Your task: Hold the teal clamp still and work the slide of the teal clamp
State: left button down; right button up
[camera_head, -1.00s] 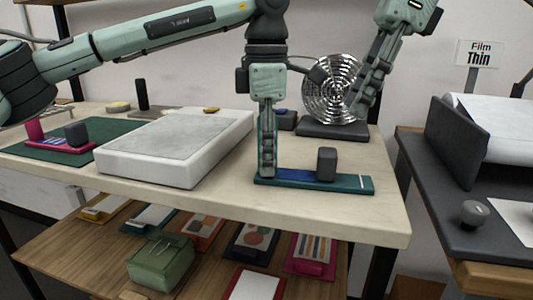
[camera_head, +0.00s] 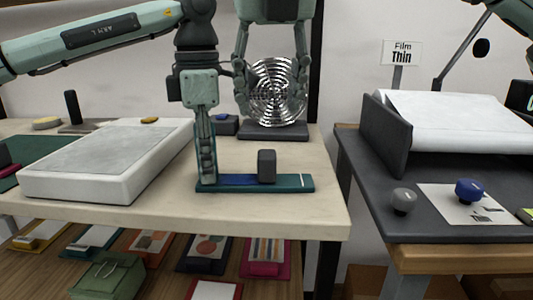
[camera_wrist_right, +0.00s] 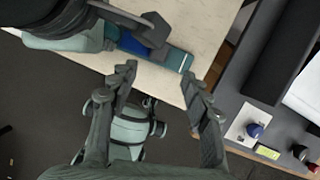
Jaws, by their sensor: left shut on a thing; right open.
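The teal clamp (camera_head: 225,187) lies flat near the front edge of the pale table, with a blue strip along it and a white line near its right end. Its dark grey slide block (camera_head: 266,165) stands upright on the clamp, right of the middle. My left gripper (camera_head: 208,180) points down and is shut on the clamp's left end. My right gripper (camera_head: 272,108) is open and empty, above and behind the slide. In the right wrist view my right gripper's open fingers (camera_wrist_right: 160,78) frame the right end of the clamp (camera_wrist_right: 177,60), with the slide (camera_wrist_right: 154,30) beyond.
A white slab (camera_head: 105,165) lies left of the clamp. A ridged silver disc on a dark base (camera_head: 272,133) stands behind it. A dark table (camera_head: 365,180) with a paper roll is at right.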

aim_at(268, 152)
jog(key=w+f, duration=0.1)
jog(key=f, duration=0.2)
jog(key=w+f+m, duration=0.1)
jog(key=f, duration=0.3)
jog(key=w+f+m, duration=0.1)
jog(key=w+f, duration=0.1)
jog(key=f, duration=0.2)
jog(key=shift+a, duration=0.15)
jog(key=shift+t, duration=0.3)
grip_shut()
